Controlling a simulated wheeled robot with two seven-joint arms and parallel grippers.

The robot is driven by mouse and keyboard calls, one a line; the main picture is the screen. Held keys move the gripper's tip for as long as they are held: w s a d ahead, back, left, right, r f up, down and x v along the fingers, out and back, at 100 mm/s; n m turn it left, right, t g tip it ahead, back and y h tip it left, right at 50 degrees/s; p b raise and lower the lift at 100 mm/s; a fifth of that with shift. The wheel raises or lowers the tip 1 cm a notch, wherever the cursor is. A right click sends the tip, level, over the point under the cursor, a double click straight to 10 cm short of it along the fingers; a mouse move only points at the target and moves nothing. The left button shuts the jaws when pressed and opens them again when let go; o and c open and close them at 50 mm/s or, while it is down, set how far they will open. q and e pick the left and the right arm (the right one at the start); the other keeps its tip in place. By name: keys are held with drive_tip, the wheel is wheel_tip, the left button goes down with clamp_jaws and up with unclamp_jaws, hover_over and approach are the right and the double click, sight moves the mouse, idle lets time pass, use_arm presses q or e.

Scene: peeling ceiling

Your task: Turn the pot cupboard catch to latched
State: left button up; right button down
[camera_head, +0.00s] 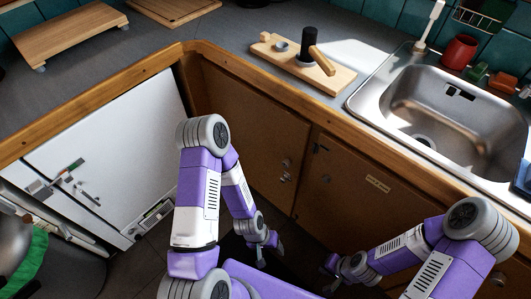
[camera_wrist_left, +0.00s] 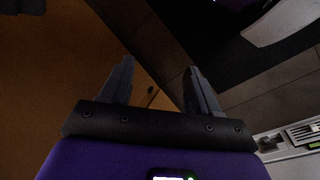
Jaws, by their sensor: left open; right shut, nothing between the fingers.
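Two brown cupboard doors stand under the counter: a left door (camera_head: 245,115) and a right door (camera_head: 365,215) with a small yellowish label (camera_head: 377,184) too small to read. Small metal fittings (camera_head: 287,170) sit near their meeting edge, with another dark fitting (camera_head: 318,148) at the right door's upper corner. I cannot tell which is the catch or how it is turned. My left gripper (camera_head: 262,250) is low in front of the doors, below the fittings. In the left wrist view it (camera_wrist_left: 160,85) is open and empty, beside a brown panel. My right gripper (camera_head: 332,270) is shut and empty, low before the right door.
A white appliance (camera_head: 110,150) stands at the left. The counter above holds a wooden board with a dark cylinder (camera_head: 307,45), a steel sink (camera_head: 440,105) and a red cup (camera_head: 459,51). Dark floor lies between the cupboard and my arms.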

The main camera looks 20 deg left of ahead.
use_arm(q)
drive_tip(key=s+d+r+n+g+h+p, duration=0.1)
drive_tip(key=s+d+n+g+h+p, duration=0.25)
drive_tip(key=n, duration=0.55)
drive_tip(key=w+d+r+n+t+h, duration=0.3)
drive_tip(key=w+d+r+n+h, duration=0.1)
drive_tip(key=w+n+h, duration=0.25)
drive_tip(key=n+t+y+p, duration=0.2)
drive_tip(key=n+t+y, duration=0.7)
drive_tip(key=n+t, duration=1)
approach(284, 165)
drive_tip(key=w+r+g, duration=0.1)
drive_tip(key=w, duration=0.1)
drive_tip(key=x, duration=0.2)
drive_tip(key=b+x, duration=0.1)
drive_tip(key=x, duration=0.1)
drive_tip(key=b+x, duration=0.1)
drive_tip(key=x, duration=0.2)
drive_tip(key=shift+d+r, duration=0.1)
drive_tip(key=shift+d, duration=0.25)
use_arm(e)
drive_tip(key=r, duration=0.4)
drive_tip(key=shift+w+a, duration=0.15)
drive_tip(key=shift+w, duration=0.15)
use_arm(q)
drive_tip(key=shift+c, duration=0.3)
